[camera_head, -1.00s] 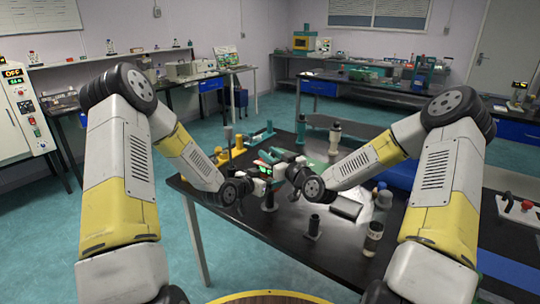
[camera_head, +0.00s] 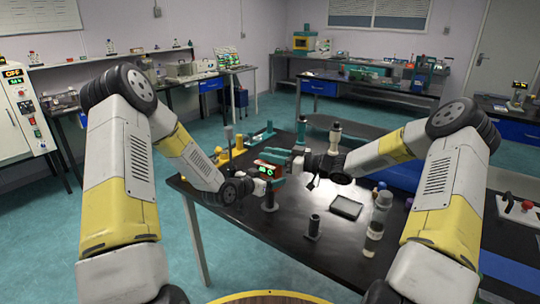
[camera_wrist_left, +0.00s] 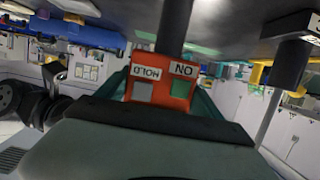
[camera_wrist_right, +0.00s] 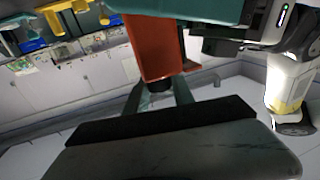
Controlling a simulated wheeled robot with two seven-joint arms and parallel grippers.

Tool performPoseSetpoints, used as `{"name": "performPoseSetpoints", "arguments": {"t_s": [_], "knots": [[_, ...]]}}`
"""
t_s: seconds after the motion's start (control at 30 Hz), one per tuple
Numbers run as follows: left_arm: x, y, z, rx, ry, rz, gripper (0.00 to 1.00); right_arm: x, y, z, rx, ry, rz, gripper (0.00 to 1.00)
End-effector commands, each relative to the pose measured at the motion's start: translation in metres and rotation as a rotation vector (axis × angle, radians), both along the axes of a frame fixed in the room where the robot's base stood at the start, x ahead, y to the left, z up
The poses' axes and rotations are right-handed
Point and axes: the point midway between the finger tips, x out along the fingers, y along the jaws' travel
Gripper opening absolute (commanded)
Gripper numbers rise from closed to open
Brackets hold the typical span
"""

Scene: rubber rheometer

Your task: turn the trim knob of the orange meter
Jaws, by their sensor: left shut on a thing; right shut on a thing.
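The orange meter (camera_head: 265,169) has teal ends and a lit green display, and is held above the black table. My left gripper (camera_head: 266,182) is shut on it from below. The left wrist view shows its orange face (camera_wrist_left: 160,92) upside down, with HOLD and ON labels over a grey and a green button. My right gripper (camera_head: 300,163) reaches the meter from the right. In the right wrist view the meter's orange side (camera_wrist_right: 153,48) faces it, and the dark trim knob (camera_wrist_right: 158,87) sits between its shut fingers. The knob is too small to make out in the head view.
The black table (camera_head: 275,232) carries a black tray (camera_head: 346,207), a dark upright cylinder (camera_head: 314,226), bottles (camera_head: 374,238) at the right and teal and yellow stands (camera_head: 238,147) behind.

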Motion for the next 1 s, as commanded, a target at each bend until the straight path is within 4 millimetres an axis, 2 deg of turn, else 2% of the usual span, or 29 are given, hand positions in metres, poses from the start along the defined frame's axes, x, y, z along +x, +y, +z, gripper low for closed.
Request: {"name": "performPoseSetpoints", "arguments": {"t_s": [0.6,0.63,0.73,1.0], "knots": [[-0.002,-0.0007,-0.0019,0.004,0.003,-0.005,0.27,0.0013,-0.0019,0.0008,-0.004,0.001,0.042,0.0],[-0.0019,-0.0006,-0.0019,0.004,0.003,-0.005,0.27,0.0013,-0.0019,0.0008,-0.004,0.001,0.042,0.31],[-0.0018,-0.0005,-0.0018,0.004,0.003,-0.003,0.27,0.001,-0.0017,0.0005,-0.004,0.001,0.043,0.51],[-0.0014,-0.0002,-0.0017,0.003,0.003,-0.002,0.27,0.0001,-0.0012,-0.0001,-0.004,0.003,0.044,0.52]]}}
